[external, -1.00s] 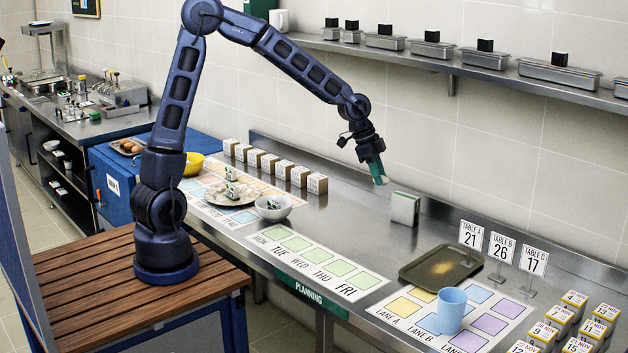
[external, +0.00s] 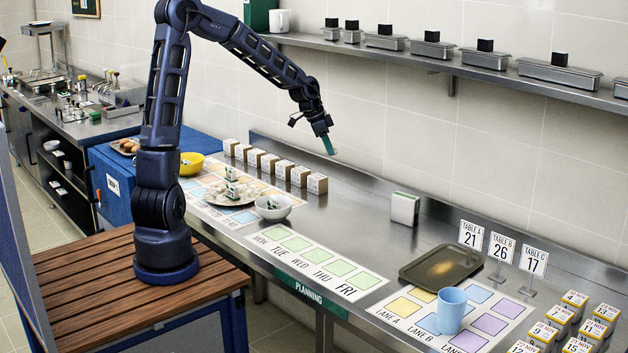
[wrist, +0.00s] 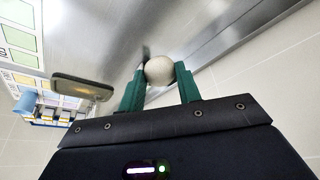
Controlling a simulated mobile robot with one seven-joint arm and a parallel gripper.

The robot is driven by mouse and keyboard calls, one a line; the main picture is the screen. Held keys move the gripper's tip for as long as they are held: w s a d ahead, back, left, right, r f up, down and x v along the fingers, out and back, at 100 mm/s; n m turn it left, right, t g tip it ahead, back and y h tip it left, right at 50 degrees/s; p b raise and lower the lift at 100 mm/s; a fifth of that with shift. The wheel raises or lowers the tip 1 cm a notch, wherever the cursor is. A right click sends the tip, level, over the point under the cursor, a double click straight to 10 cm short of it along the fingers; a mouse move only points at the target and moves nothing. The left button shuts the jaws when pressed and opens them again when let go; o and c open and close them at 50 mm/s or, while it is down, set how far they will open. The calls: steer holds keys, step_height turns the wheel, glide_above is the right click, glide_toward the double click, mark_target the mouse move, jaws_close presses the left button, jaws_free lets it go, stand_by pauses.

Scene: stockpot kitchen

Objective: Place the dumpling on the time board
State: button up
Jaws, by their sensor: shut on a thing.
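A pale, round dumpling (wrist: 159,70) sits between the green fingers of my gripper (wrist: 160,88) in the wrist view. My gripper (external: 331,150) is shut on it, high above the steel counter in the external view, where the dumpling is hard to make out. No board is clearly labelled as the time board. A weekday board (external: 318,268) with green squares lies along the front edge. Another board with blue and orange squares (external: 222,221) lies to its left, its print too small to read.
Several small boxes (external: 299,176) line the back. A lane board (external: 395,322), blue cup (external: 451,311) and brown tray (external: 420,275) are at right.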

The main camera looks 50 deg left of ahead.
steer(key=s+a+n+y, duration=0.1)
steer(key=s+a+n, duration=0.25)
steer(key=a, duration=1.15)
steer(key=s+a+n+y, duration=0.15)
steer(key=s+a, duration=0.25)
steer(key=a, duration=1)
steer(key=s+a+n+y, duration=0.1)
steer(key=s+a+n, duration=0.4)
steer(key=s+a, duration=1.6)
steer(key=shift+t, duration=0.4)
steer(key=f, duration=2)
steer(key=shift+w+d+f, duration=0.15)
steer(key=shift+d, duration=0.05)
steer(key=shift+f, duration=0.15)
steer(key=o, duration=0.7)
steer(key=shift+o, duration=1.2)
